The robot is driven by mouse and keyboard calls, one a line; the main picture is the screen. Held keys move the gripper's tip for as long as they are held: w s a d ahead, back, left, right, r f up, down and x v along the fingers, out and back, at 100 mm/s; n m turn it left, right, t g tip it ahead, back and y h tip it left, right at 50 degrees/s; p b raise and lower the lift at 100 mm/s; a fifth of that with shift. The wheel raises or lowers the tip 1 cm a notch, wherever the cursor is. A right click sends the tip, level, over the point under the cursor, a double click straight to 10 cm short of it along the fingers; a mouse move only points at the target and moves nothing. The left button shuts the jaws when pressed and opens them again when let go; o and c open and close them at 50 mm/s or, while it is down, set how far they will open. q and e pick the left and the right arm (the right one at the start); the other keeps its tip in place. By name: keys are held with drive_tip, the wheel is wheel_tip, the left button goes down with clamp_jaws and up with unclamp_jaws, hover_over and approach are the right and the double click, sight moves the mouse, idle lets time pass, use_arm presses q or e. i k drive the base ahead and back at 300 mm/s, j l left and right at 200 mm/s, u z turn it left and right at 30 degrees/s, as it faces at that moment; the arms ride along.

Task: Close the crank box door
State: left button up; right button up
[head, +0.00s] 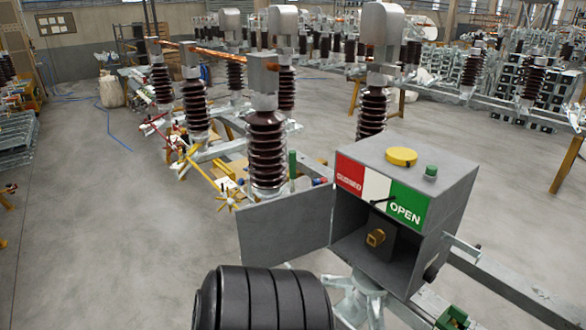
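The grey crank box (453,212) stands right of centre in the head view. Its front carries a red, white and green panel marked CLOSED and OPEN. The crank box door (287,228) is a flat grey plate, swung open to the left of the box. The opening is uncovered, and a dark block with a brass-coloured fitting (376,238) shows inside the box. Neither of my grippers is in view.
A black ribbed rounded shape (262,300) fills the bottom centre, just below the door; I cannot tell whether it is mine. Brown ribbed insulators (267,150) stand behind the door. A metal beam (520,292) runs right of the box. Open floor (110,240) lies left.

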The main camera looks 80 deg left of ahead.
sight(275, 232)
drive_tip(key=k+j, duration=0.1)
drive_tip(key=j, duration=0.4)
drive_tip(key=k+j, duration=0.1)
drive_tip(key=j, duration=0.35)
drive_tip(key=k+j, duration=0.1)
drive_tip(key=j, duration=0.9)
drive_tip(key=k+j+z, duration=0.1)
drive_tip(key=j, duration=0.35)
drive_tip(key=k+j, duration=0.2)
drive_tip(key=j, duration=0.3)
drive_tip(key=k+j, duration=0.1)
drive_tip(key=j, duration=0.35)
drive_tip(key=k+j, duration=0.1)
drive_tip(key=j, duration=0.4)
